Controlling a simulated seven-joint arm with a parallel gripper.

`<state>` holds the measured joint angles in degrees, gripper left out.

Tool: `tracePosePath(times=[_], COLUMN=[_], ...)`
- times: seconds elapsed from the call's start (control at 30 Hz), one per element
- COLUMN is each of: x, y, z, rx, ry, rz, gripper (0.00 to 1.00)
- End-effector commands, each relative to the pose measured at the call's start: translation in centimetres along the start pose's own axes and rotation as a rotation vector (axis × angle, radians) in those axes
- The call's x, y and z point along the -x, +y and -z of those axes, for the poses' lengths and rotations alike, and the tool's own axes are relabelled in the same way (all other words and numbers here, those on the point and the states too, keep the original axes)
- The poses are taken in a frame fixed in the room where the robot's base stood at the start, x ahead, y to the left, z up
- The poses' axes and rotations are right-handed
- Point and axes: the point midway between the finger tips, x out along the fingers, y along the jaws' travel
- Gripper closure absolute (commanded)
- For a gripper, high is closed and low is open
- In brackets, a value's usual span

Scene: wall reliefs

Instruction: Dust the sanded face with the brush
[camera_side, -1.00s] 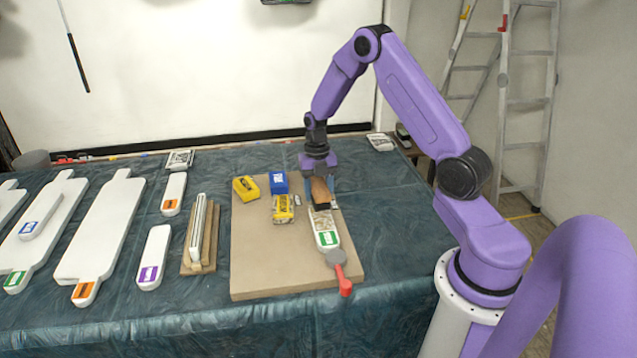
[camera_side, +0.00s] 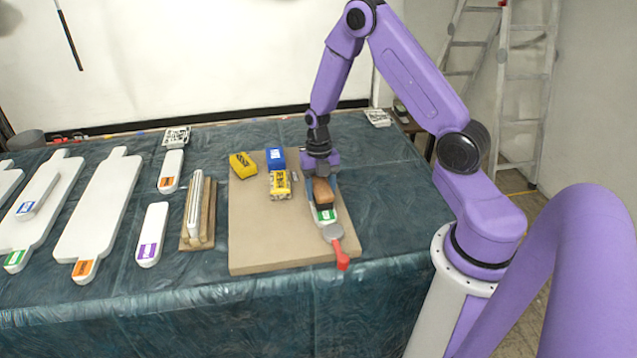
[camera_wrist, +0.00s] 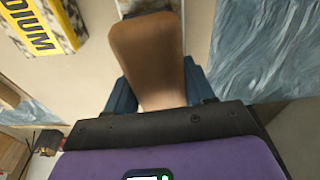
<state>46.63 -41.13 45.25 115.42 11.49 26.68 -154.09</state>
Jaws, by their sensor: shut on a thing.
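My gripper (camera_side: 322,178) is shut on the brown wooden brush (camera_side: 323,191), over the right part of the tan board. The brush handle also fills the middle of the wrist view (camera_wrist: 150,52), between the blue fingers. The white piece with a green label (camera_side: 325,215) lies under the brush. The brush and gripper hide most of its face, and I cannot tell whether the bristles touch it. A red-handled clamp (camera_side: 338,252) with a grey disc sits at the piece's near end, by the board's front edge.
The tan board (camera_side: 265,240) also carries a blue block (camera_side: 275,158), a yellow block (camera_side: 243,165) and a yellow-labelled "MEDIUM" block (camera_side: 280,186), close left of my gripper. A wooden rack (camera_side: 198,215) and several white pieces, one purple-labelled (camera_side: 151,235), lie further left. The board's front left is clear.

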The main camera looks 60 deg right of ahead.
Motion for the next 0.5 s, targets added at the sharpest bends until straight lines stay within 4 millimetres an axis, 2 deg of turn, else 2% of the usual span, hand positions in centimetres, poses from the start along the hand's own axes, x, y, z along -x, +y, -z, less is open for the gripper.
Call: tracePosePath(times=[0.3, 0.5], x=[-0.4, -0.2], y=[0.1, 0.1], z=[2.5, 1.0], rx=[0.001, -0.001], ry=[0.002, 0.0], rz=[0.001, 0.0], gripper=[0.75, 0.75])
